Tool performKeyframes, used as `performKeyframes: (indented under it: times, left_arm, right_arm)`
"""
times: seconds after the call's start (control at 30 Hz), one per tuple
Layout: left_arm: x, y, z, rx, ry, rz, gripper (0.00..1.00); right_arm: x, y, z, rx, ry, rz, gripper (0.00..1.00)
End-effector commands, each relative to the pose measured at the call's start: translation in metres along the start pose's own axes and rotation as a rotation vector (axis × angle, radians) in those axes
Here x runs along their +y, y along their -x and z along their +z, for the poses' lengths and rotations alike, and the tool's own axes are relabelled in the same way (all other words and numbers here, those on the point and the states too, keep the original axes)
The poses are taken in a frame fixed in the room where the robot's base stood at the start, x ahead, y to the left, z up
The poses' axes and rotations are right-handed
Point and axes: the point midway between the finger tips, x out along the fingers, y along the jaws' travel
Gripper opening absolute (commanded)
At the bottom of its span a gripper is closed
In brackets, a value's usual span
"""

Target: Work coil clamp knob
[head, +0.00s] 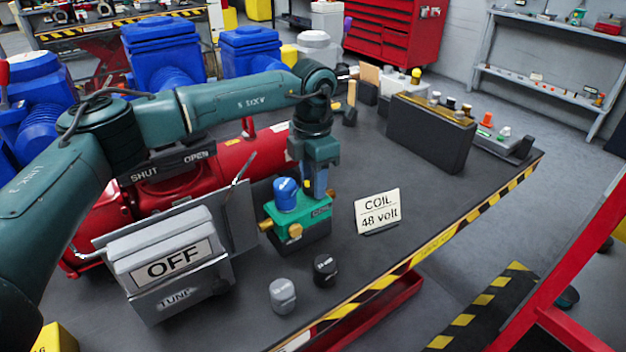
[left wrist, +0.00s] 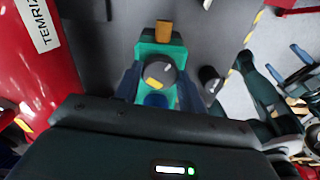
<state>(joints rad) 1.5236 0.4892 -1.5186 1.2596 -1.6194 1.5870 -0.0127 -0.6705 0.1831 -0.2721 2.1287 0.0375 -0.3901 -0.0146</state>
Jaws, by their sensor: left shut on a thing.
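A green coil box (head: 312,212) with a black base stands on the dark bench. It has a blue knob (head: 286,194) on top and brass fittings on its sides. My left gripper (head: 316,192) points down on the box's right part, beside the blue knob. In the left wrist view, its blue fingers stand on both sides of a dark round knob (left wrist: 160,71) with a yellow mark, and they are shut on it. The fingers hide this knob in the head view. A teal shape with blue bars in the left wrist view may be my right gripper; its state is unclear.
A sign (head: 378,211) reading COIL 48 volt stands right of the box. A grey knob (head: 282,296) and a black knob (head: 325,268) stand in front. The grey OFF unit (head: 167,262) and red cylinder (head: 218,162) are left. A striped bench edge (head: 440,240) runs at right.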

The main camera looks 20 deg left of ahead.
Motion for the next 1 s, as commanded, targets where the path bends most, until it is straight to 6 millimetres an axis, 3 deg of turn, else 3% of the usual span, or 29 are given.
performKeyframes:
  times: [1.0]
  left_arm:
    - [0.000,0.001,0.001,-0.003,-0.965,0.002,0.17]
  right_arm:
    - [0.003,-0.008,0.011,0.013,-0.042,-0.002,0.63]
